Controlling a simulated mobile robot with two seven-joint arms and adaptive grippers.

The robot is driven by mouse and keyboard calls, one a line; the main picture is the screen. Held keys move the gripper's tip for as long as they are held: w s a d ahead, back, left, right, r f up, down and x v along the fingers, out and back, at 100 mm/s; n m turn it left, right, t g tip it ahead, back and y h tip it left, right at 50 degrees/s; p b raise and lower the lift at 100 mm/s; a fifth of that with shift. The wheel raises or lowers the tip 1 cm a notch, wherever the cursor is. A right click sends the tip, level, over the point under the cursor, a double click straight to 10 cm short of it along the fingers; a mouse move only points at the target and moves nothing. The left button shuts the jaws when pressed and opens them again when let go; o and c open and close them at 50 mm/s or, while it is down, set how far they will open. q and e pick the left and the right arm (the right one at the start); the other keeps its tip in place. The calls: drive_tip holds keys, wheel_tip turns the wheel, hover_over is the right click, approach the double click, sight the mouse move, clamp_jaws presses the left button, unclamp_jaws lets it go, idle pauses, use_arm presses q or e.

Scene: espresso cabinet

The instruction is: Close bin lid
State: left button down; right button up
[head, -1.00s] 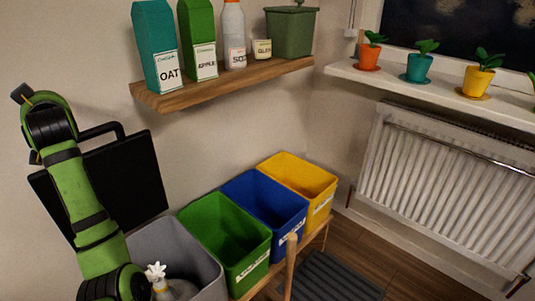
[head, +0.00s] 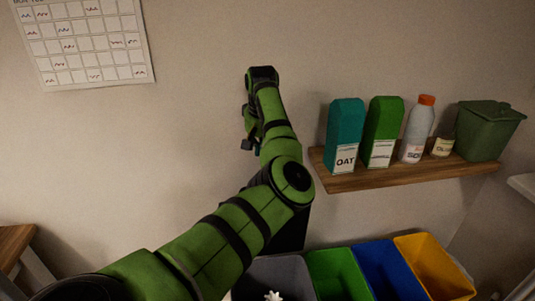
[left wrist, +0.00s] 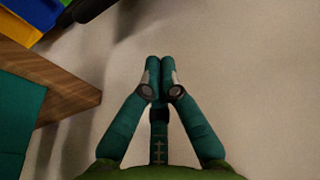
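The grey bin (head: 275,270) stands at the bottom of the head view, left of the coloured bins, partly hidden by my left arm. Its black lid (head: 292,235) stands raised against the wall behind it, mostly hidden by the arm. My left gripper (head: 247,144) is near the wall, left of the shelf and above the lid, pointing down. In the left wrist view my left gripper (left wrist: 160,62) has its fingertips together with nothing visible between them. A dark shape at the top of that view (left wrist: 90,9) may be the lid. My right gripper is not in view.
The wooden shelf (head: 345,183) holds a teal carton (head: 345,130), a green carton (head: 383,128), a bottle, a jar and a small lidded green bin (head: 485,130). Green, blue (head: 385,268) and yellow bins stand below. The wall left of my gripper is clear below the calendar (head: 85,40).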

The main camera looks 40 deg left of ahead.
use_arm(q)
wheel_tip(320, 180, down, 8)
drive_tip(key=s+d+p, duration=0.1)
drive_tip(key=p, duration=0.2)
drive_tip(key=shift+s+d+f, duration=0.15)
drive_tip(key=shift+s+d, duration=0.05)
drive_tip(key=shift+s, duration=0.05)
idle(0.6)
